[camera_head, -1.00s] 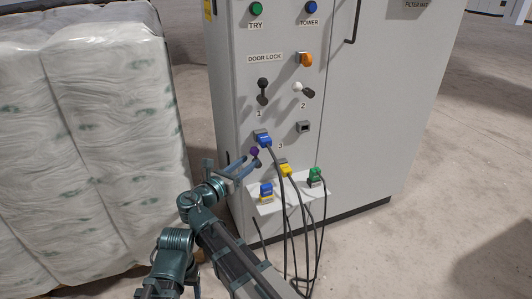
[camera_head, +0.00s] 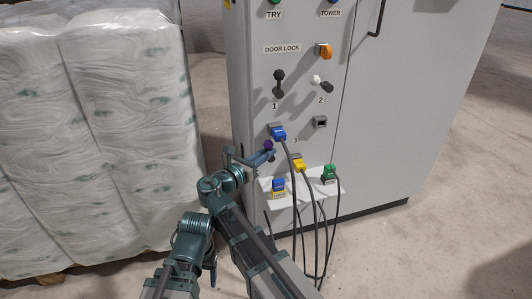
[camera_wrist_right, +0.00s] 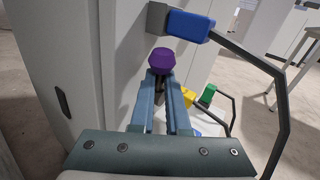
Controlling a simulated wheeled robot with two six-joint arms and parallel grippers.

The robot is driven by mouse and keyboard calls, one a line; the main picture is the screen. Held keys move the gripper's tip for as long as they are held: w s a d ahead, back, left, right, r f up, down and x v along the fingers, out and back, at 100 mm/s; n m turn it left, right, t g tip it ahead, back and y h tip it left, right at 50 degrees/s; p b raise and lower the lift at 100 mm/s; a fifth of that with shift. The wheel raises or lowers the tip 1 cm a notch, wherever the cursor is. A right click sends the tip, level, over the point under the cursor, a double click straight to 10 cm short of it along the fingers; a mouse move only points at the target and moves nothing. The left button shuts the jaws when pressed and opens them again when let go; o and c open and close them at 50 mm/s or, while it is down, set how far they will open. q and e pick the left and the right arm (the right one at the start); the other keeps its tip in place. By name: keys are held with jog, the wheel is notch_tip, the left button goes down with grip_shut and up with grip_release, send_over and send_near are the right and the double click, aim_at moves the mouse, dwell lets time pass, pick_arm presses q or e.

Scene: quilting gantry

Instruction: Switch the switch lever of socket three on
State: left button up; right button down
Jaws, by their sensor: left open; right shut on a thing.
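In the right wrist view the purple knob (camera_wrist_right: 162,60) is at the fingertips. My right gripper (camera_head: 266,155) is shut on this lever; in the wrist view its fingers (camera_wrist_right: 161,80) flank the dark stem just under the knob. The lever's exact tilt is hard to tell. My left arm (camera_head: 195,225) is folded low at the left, away from the cabinet. Its gripper is low in the head view, its fingers hard to make out.
A black lever (camera_head: 279,83) marked 1 and a white lever (camera_head: 316,80) marked 2 are above. Yellow (camera_head: 298,163) and green (camera_head: 329,174) plugs with hanging cables are right of my right gripper. Wrapped white bales (camera_head: 90,130) stand on the left.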

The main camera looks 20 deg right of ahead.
jog(key=shift+w+r, duration=0.1)
jog(key=shift+r, duration=0.1)
jog(key=r+p, duration=0.1)
jog(key=p, duration=0.1)
jog(key=shift+d+m+y+p, duration=0.1)
jog(key=shift+m+y+p, duration=0.2)
jog(key=shift+p, duration=0.1)
jog(key=shift+d+p, duration=0.1)
jog(key=shift+p, duration=0.25)
jog(key=shift+f+g+y, duration=0.2)
jog(key=shift+g+y, duration=0.1)
jog(key=shift+y, duration=0.1)
jog(key=shift+f, duration=0.1)
jog(key=c, duration=1.2)
grip_release()
jog(key=shift+w, duration=0.1)
jog(key=shift+c, duration=0.2)
jog(key=o, duration=0.3)
jog(key=shift+m, duration=0.3)
